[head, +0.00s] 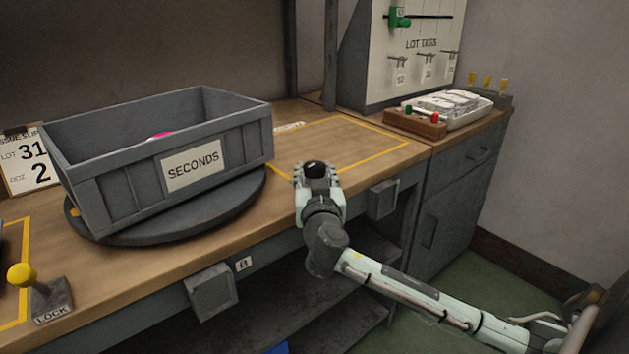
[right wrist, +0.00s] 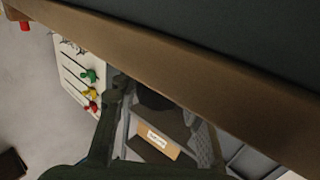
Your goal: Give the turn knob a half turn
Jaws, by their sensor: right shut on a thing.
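My right gripper (head: 318,176) is at the front edge of the wooden bench, with its fingers pointing up and shut around a dark round knob (head: 315,169). Most of the knob is hidden between the fingers; only its dark top shows. I cannot tell how far it is turned. In the right wrist view a dark rounded shape (right wrist: 152,98) shows beyond the fingers, too dim to name surely. My left gripper is in neither view.
A grey bin marked SECONDS (head: 120,178) stands on a dark turntable (head: 170,232), left of my right gripper. A yellow-topped LOCK lever (head: 45,295) is at the near left. Grey boxes (head: 211,291) hang on the bench front. The yellow-outlined bench area (head: 345,140) behind the gripper is clear.

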